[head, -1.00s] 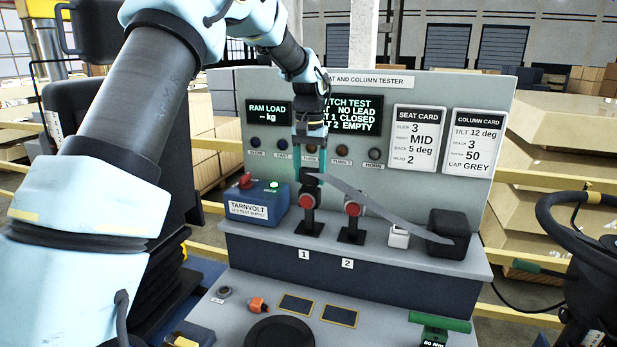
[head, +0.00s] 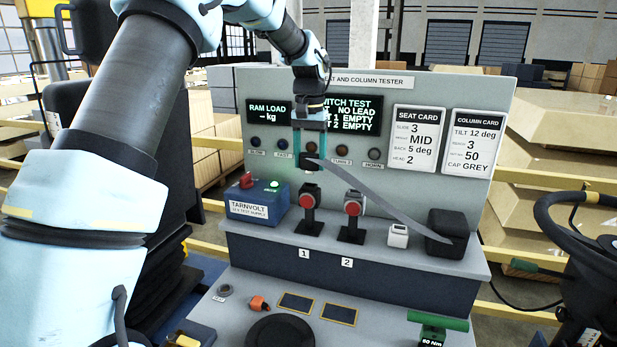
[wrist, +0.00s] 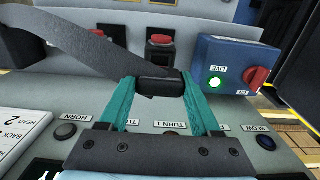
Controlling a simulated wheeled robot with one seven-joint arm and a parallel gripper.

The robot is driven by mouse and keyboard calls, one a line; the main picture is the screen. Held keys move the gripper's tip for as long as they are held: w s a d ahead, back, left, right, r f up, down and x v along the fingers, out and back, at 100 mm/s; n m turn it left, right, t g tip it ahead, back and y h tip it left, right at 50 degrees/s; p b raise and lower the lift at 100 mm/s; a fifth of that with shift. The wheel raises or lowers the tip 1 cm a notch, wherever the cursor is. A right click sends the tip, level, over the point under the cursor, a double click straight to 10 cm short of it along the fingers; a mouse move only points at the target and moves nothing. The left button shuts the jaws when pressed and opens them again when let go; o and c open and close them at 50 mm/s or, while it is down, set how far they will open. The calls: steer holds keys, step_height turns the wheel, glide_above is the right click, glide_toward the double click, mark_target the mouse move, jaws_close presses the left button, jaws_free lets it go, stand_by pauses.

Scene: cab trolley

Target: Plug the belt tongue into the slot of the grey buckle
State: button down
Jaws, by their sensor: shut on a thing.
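My gripper (head: 309,157) is shut on the dark grip of the belt tongue (wrist: 160,86). It holds the tongue above the buckle at label 1 (head: 309,197), with a clear gap below. The tongue's metal tip is hard to see. The grey belt strap (head: 372,200) runs from the tongue down to a black box (head: 454,226) at the shelf's right. The buckle at label 2 (head: 352,207) stands to the right of the first. Both have red buttons on top and stand upright on dark bases. I cannot tell their body colours apart with certainty; their slots are not clear.
A blue supply box (head: 259,203) with a lit green lamp stands left of the buckles. A small white block (head: 398,236) stands between buckle 2 and the black box. The tester panel (head: 440,95) rises close behind; its screen (head: 348,115) reads both positions EMPTY.

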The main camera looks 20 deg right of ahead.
steer(key=shift+r, duration=1)
steer(key=s+d, duration=0.7)
steer(key=d, duration=0.2)
steer(key=shift+s+r, duration=0.4)
steer(key=shift+r, duration=0.05)
steer(key=shift+d, duration=0.1)
steer(key=shift+f, duration=0.1)
steer(key=shift+f, duration=1.25)
steer(key=shift+f+b, duration=0.9)
steer(key=shift+f, duration=0.65)
